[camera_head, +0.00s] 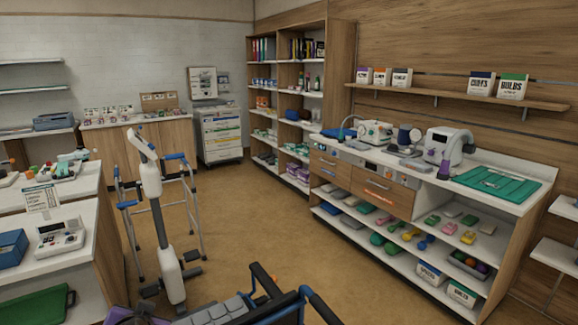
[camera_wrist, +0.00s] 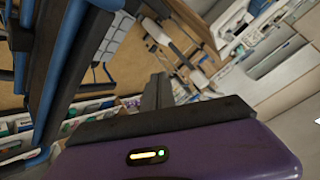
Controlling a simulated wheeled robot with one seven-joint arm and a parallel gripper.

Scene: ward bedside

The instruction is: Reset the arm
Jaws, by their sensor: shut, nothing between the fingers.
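My gripper (camera_wrist: 157,88) shows in the wrist view as dark fingers standing together beyond a purple body with a small lit indicator. It is shut and empty. In the head view a dark purple part at the bottom edge, left of centre, looks like part of my arm. Most of the arm is out of view, so its full pose cannot be told. The wrist view is strongly tilted, with blue-edged dark bars close by on its left side.
A walking frame (camera_head: 126,204) and a white upright device (camera_head: 150,180) stand on the brown floor (camera_head: 240,215). A blue-and-black framed seat (camera_head: 222,312) is close at the bottom. A loaded counter (camera_head: 528,172) lines the right. White-topped units (camera_head: 95,212) stand left. The middle floor is open.

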